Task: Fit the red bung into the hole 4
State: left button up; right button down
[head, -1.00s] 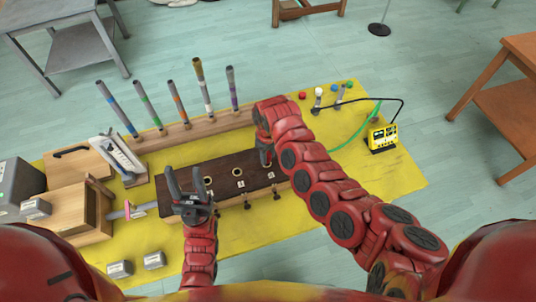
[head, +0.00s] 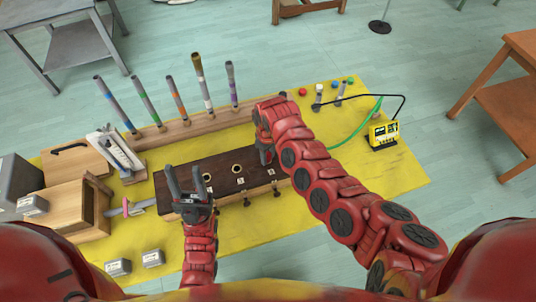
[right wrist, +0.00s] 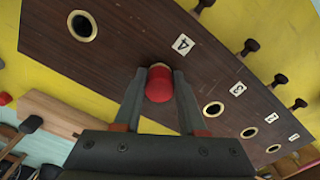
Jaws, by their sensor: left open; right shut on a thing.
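In the right wrist view the red bung (right wrist: 158,84) is between the fingertips of my right gripper (right wrist: 157,88), which is shut on it. Its far end is against or just above the dark wooden board (right wrist: 120,48) beside the label 4 (right wrist: 183,45). A sliver of pale rim shows behind it; hole 4 is otherwise hidden, and I cannot tell whether the bung has entered it. In the head view my right gripper (head: 265,152) is at the board's right part. My left gripper (head: 184,176) is open and empty over the board's left end.
Other brass-rimmed holes (right wrist: 214,108) lie along the board, with dark knobs (right wrist: 280,80) at its edge. Coloured tubes stand in a wooden rail (head: 185,133) behind. A yellow meter (head: 383,134) is at right.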

jog(key=shift+f, duration=0.2)
jog(key=shift+c, duration=2)
grip_release()
jog(key=shift+r, duration=0.1)
notch_tip(320, 180, up, 12)
jog(key=b, duration=0.4)
notch_tip(320, 180, up, 5)
jog(key=p, duration=0.4)
send_over(268, 154)
jog(key=shift+s+r, duration=0.15)
jog(key=shift+s, duration=0.05)
